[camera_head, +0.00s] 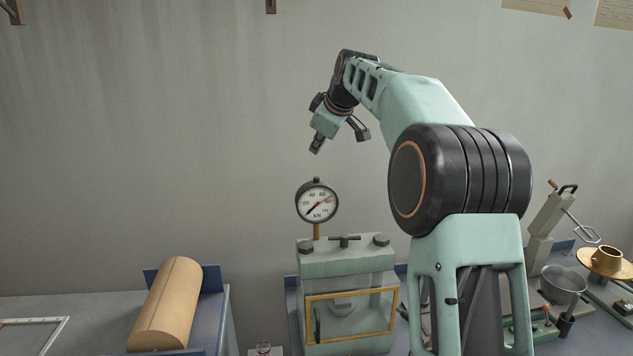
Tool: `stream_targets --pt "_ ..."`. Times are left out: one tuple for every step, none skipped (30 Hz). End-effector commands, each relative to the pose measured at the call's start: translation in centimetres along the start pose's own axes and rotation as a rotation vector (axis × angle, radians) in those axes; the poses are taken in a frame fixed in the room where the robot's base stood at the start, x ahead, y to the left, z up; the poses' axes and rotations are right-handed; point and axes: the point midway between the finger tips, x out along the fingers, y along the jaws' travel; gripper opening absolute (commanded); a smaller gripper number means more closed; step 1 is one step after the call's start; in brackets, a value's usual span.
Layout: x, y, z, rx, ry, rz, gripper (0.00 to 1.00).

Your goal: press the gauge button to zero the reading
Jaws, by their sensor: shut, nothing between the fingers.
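The round gauge (317,203) has a white dial, a black rim and the marking kN. It stands on a brass stem above a pale green press frame (346,262). A small black knob (316,181) sits on top of the gauge rim; I cannot tell whether it is the button. My gripper (317,144) is shut and empty. In the picture it appears a little above the gauge, pointing down, apart from it. The depth between them is hard to judge.
A tan cylinder (167,303) lies on the left bench. At right are a grey bowl (562,281) and a brass cup (606,257). My arm hides the bench right of the press.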

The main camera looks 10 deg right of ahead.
Motion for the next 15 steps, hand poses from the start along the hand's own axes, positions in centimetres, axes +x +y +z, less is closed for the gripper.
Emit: stream_targets --pt "1.0 -0.8 0.8 0.0 -0.001 -0.001 0.0" --pt "1.3 -0.9 1.0 0.0 -0.001 -0.001 0.0" --pt "1.6 -1.2 1.2 0.0 -0.001 0.0 0.0" --pt "1.8 -1.3 1.3 0.0 -0.001 0.0 0.0" --pt "2.0 -1.5 1.5 -0.001 -0.001 0.0 0.0" --pt "2.3 -1.7 1.7 0.0 -0.001 -0.001 0.0" --pt "2.5 -1.9 1.9 0.0 -0.001 -0.001 0.0" --pt "2.7 -2.0 2.0 0.0 -0.001 -0.001 0.0" --pt "2.9 -2.1 2.2 0.0 -0.001 0.0 0.0" --pt "3.0 -2.2 2.2 -0.001 -0.001 0.0 0.0" --pt "3.1 -2.3 2.3 -0.001 0.0 0.0 0.0" --pt "3.3 -2.4 2.4 -0.001 0.0 0.001 0.0" --pt "3.3 -2.4 2.5 -0.001 0.0 0.001 0.0" --pt "3.4 -2.4 2.5 -0.001 0.0 0.001 0.0" --pt "3.4 -2.5 2.5 -0.001 0.0 0.001 0.0"
